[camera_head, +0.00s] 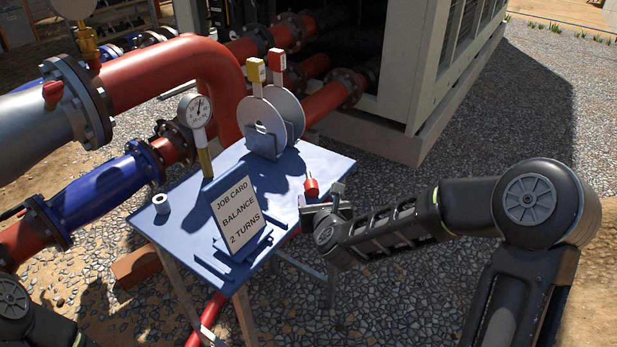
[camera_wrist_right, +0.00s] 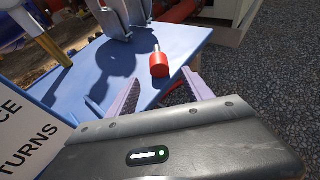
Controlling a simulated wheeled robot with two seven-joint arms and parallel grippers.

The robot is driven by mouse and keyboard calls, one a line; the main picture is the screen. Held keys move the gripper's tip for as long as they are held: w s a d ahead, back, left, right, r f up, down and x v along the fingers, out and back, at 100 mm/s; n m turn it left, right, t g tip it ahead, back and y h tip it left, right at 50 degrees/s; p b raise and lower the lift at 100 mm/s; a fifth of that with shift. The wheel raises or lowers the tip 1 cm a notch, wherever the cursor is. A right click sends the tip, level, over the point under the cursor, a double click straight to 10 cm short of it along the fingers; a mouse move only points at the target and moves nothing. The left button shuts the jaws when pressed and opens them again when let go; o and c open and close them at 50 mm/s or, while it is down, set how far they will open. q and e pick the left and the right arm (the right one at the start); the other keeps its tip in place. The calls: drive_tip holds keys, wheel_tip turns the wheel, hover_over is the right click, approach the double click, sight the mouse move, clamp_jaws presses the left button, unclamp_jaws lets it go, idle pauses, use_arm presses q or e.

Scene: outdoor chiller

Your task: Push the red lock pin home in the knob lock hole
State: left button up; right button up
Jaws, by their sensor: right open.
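The red lock pin (camera_head: 311,187) stands near the right edge of the blue table, its red body down and a thin metal shaft upward. In the right wrist view the pin (camera_wrist_right: 160,68) lies just beyond and roughly midway between my fingertips. My right gripper (camera_head: 322,207) is at the table's right edge, close to the pin on its near side. Its two pale fingers (camera_wrist_right: 160,84) are apart and hold nothing. My left gripper is out of view; only part of my left arm shows at the lower left. I cannot make out the knob lock hole.
A pressure gauge (camera_head: 199,111) rises behind the card. Red and blue pipes fill the left. Gravel lies right of the table.

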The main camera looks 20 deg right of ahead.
sight(313, 190)
drive_tip(key=shift+r, duration=0.15)
drive_tip(key=shift+x, duration=1.4)
drive_tip(key=shift+p+x, duration=0.75)
drive_tip(key=shift+x, duration=1.8)
drive_tip(key=shift+a+r, duration=0.1)
